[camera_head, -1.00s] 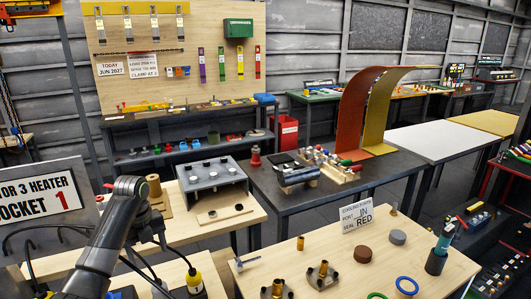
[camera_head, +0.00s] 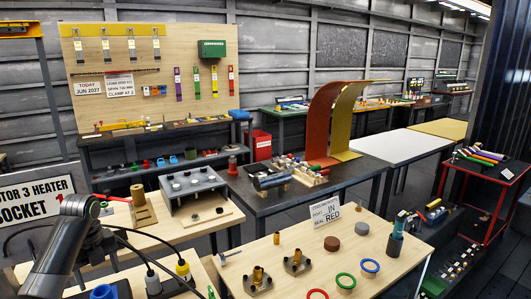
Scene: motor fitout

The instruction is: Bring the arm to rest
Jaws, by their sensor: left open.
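My left arm comes in from the lower left. Its dark gripper (camera_head: 95,245) hangs below the wrist at the left, above the near light wood table. It is open; the fingertips are dark and hard to make out, and I see nothing held. My right gripper is not in view.
Left of my arm is a heater socket sign (camera_head: 35,202). A white table (camera_head: 400,148) is clear.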

